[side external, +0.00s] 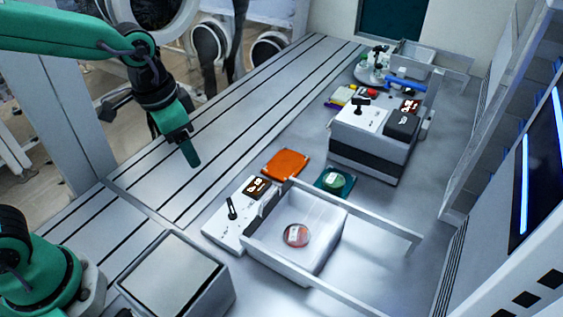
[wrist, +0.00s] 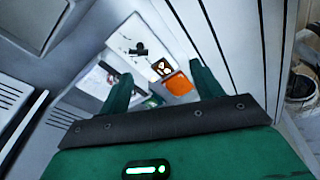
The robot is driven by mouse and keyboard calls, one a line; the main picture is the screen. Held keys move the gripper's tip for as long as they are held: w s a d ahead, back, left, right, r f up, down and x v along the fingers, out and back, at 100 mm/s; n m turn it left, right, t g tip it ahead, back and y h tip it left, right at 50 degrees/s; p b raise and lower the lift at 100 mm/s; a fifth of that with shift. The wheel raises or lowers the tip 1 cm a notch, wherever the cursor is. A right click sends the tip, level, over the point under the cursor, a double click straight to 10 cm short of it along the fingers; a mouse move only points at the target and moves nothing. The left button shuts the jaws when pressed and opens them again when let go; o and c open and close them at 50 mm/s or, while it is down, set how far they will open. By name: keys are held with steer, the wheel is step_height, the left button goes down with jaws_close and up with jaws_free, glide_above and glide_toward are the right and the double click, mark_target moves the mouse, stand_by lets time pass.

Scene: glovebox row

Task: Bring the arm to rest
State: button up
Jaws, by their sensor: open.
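My green arm reaches in from the upper left of the side external view. My gripper (side external: 184,146) hangs in the air over the slotted metal table (side external: 205,157), pointing down. In the wrist view my gripper (wrist: 163,82) has its two green fingers spread apart with nothing between them. It is clear of the things on the table. An orange pad (side external: 286,164) lies beyond and to the right of it, and the pad also shows past the fingers in the wrist view (wrist: 178,83).
A white open tray (side external: 330,220) holds a reddish dish (side external: 297,235), beside a white switch box (side external: 225,225). A teal pad with a round dish (side external: 334,181) lies behind. A white instrument (side external: 365,140) stands farther back. A grey box (side external: 170,270) is front left.

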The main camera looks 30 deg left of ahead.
steer(key=s+a+r+n+t, duration=0.3)
steer(key=s+a+r+n, duration=0.1)
steer(key=s+a, duration=0.4)
steer(key=shift+a+r, duration=0.45)
steer(key=shift+r, duration=0.2)
steer(key=shift+s+a+n+t+y, duration=0.3)
steer(key=shift+s+n, duration=0.1)
steer(key=shift+s, duration=0.2)
steer(key=shift+c, duration=0.4)
steer(key=shift+w, duration=0.1)
steer(key=c, duration=0.6)
steer(key=w+d+f+m+g, duration=0.1)
steer(key=w+d+f+m, duration=0.2)
steer(key=m, duration=0.5)
steer(key=w+d+f+m+g, duration=0.2)
steer(key=w+d+f+m, duration=0.2)
steer(key=d+m, duration=0.3)
steer(key=w+d+f+m+g, duration=0.2)
steer(key=w+d+f+m, duration=0.2)
steer(key=m, duration=0.5)
steer(key=shift+w+d+f, duration=0.1)
steer(key=shift+d+f, duration=0.05)
steer(key=shift+d, duration=0.35)
steer(key=shift+w+d+f, duration=0.1)
steer(key=shift+d+f, duration=0.05)
steer(key=shift+d, duration=0.3)
steer(key=shift+c, duration=0.2)
steer(key=shift+d+f+m+g, duration=0.3)
steer(key=shift+d+f+m, duration=0.1)
steer(key=shift+m, duration=0.4)
